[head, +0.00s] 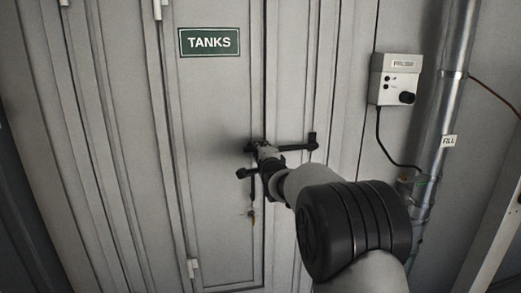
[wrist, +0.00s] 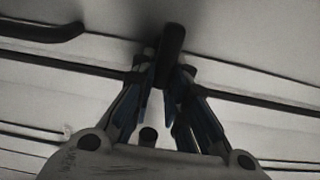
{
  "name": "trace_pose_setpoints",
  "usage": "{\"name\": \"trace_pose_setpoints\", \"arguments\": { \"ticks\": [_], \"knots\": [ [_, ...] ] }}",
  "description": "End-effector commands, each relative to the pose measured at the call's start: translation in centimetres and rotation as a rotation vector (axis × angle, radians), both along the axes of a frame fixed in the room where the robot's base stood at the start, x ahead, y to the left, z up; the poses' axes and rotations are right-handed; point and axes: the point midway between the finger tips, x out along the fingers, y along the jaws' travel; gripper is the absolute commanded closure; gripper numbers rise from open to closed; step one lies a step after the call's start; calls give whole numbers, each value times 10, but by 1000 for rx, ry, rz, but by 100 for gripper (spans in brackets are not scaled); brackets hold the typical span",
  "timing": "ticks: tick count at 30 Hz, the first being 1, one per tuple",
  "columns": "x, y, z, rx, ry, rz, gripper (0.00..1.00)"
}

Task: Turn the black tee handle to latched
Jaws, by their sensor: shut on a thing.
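The black tee handle (wrist: 171,48) is a dark rounded bar between the fingertips of my gripper (wrist: 160,75) in the wrist view. The fingers stand on both sides of it and are shut on it. In the head view my gripper (head: 264,149) is at the grey door (head: 215,120), and my wrist hides most of the grasped part. Black bar parts show around it: an arm with an upturned end (head: 312,140) to the right and a short piece at lower left. Which parts belong to the tee handle is hard to tell.
A green TANKS sign (head: 209,41) is on the door above. A grey control box (head: 396,79) with a black knob and cable is on the wall to the right, beside a metal pipe (head: 440,110) labelled FILL. In the wrist view, a dark bar (wrist: 42,32) is at upper left.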

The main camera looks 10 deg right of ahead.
Motion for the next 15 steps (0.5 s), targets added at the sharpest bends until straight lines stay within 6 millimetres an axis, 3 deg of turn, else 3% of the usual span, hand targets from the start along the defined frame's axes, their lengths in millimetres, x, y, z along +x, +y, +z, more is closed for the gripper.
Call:
{"name": "trace_pose_setpoints", "arguments": {
  "ticks": [11, 12, 15],
  "knots": [
    [0, 0, 1, 7, -2, 0, 100],
    [0, 0, 1, 7, -2, 0, 85],
    [0, 0, 1, 6, -2, 0, 78]
  ]
}}
